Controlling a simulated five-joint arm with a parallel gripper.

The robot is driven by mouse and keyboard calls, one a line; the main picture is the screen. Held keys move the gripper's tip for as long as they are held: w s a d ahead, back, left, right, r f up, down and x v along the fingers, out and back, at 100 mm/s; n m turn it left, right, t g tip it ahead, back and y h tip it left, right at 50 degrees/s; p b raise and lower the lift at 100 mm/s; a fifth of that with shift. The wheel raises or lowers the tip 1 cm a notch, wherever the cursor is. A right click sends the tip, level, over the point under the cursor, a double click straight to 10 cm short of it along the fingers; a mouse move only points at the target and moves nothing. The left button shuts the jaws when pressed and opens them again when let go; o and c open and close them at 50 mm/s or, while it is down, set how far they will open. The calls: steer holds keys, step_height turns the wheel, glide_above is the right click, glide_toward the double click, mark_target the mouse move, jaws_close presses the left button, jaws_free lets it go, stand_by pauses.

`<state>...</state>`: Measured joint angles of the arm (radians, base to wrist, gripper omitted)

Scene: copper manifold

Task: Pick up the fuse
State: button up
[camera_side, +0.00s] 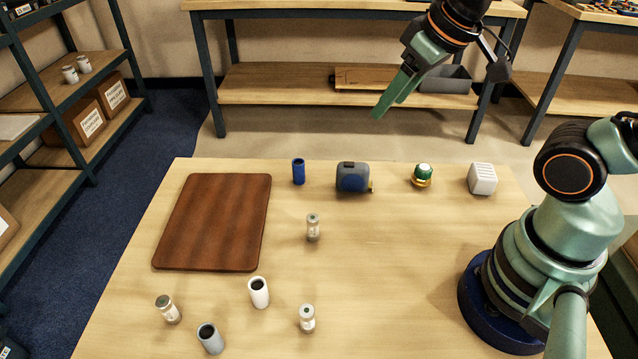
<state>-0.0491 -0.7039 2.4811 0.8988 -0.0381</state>
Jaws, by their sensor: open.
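Three small capped cylinders that look like fuses, with metal ends and pale glassy middles, stand or lie on the wooden table. One fuse (313,228) is near the table's middle, just right of the brown board. A second fuse (168,309) is tilted at the front left. A third fuse (307,318) is at the front centre. I cannot tell which one the task means. My gripper (384,112) is open and empty, high above the table's far edge, up and to the right of the middle fuse and well apart from it.
A brown board (212,222) lies at the left. A blue tube (298,171), tape measure (353,178), green-topped brass part (422,175) and white block (482,179) line the back. A white tube (258,292) and grey tube (210,338) are in front. The centre-right is clear.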

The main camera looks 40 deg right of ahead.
steer(key=a+f+n+g+y, duration=0.1)
steer(key=a+f+n+g, duration=0.3)
steer(key=a+n, duration=0.75)
steer(key=n+g+h, duration=0.1)
steer(key=n, duration=0.5)
glide_toward(307, 310)
steer(key=shift+f, duration=0.15)
step_height(307, 310, down, 6)
steer(key=shift+w+a+f, duration=0.1)
steer(key=shift+f, duration=1.35)
steer(key=shift+w+a+f, duration=0.1)
steer(key=shift+f, duration=1.35)
jaws_close()
